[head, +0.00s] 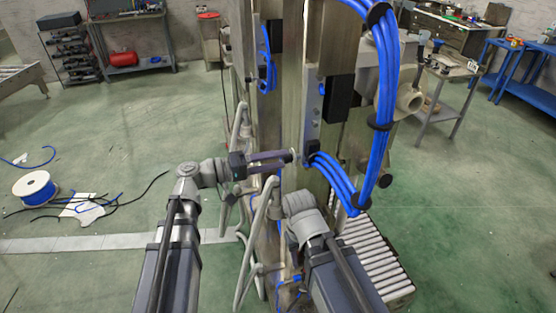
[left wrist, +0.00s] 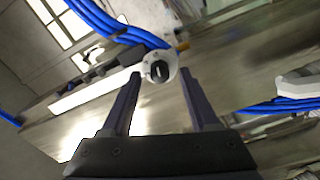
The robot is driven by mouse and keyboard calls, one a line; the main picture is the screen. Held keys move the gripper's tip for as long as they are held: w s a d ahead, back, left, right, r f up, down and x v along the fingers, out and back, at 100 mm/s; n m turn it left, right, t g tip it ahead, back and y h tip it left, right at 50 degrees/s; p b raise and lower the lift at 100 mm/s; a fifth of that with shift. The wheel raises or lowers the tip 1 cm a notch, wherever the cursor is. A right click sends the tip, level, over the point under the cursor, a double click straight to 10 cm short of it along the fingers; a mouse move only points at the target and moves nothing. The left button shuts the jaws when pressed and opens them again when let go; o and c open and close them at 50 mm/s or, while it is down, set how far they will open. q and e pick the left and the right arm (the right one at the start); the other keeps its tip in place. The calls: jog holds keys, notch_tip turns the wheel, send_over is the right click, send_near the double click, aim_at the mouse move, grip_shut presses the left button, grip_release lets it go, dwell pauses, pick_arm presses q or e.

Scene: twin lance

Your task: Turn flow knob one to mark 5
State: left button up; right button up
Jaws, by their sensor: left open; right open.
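My left gripper (head: 285,159) reaches in from the left to the tall metal column, fingers level and apart. In the left wrist view the left gripper (left wrist: 160,76) is open. A round pale knob or dial (left wrist: 163,62) with a dark centre lies just beyond and between its fingertips; contact is not visible. Any number or mark on it is too small to read. In the head view the knob is hard to make out at the fingertips. My right arm's wrist (head: 303,207) is low in front of the column; its gripper fingers are hidden.
Blue cables (head: 378,110) loop down right of the metal column (head: 292,60). Grey bent tubes (head: 245,120) stand close by my left arm. A roller conveyor (head: 375,262) lies at lower right. A cable spool (head: 35,188) and loose cables lie on the floor at left.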

pick_arm(q)
jog(key=v, duration=0.7)
jog(key=shift+a, duration=0.1)
jog(key=s+f+g+y, duration=0.2)
jog(key=f+y, duration=0.2)
jog(key=f, duration=0.4)
jog(key=s+f+g+y, duration=0.25)
jog(key=f+y, duration=0.25)
jog(key=f, duration=0.3)
jog(key=s+a+f+y, duration=0.3)
jog(key=a+f+y, duration=0.3)
jog(key=a+y, duration=0.1)
jog(key=s+d+m+g+y, duration=0.1)
jog(key=s+d+m+y, duration=0.1)
jog(key=s+d, duration=0.4)
jog(key=d+m, duration=0.1)
jog(key=d, duration=0.2)
jog(key=shift+d+r+m, duration=0.2)
jog(key=shift+d+m, duration=0.1)
jog(key=shift+d, duration=0.05)
jog(key=shift+c, duration=0.3)
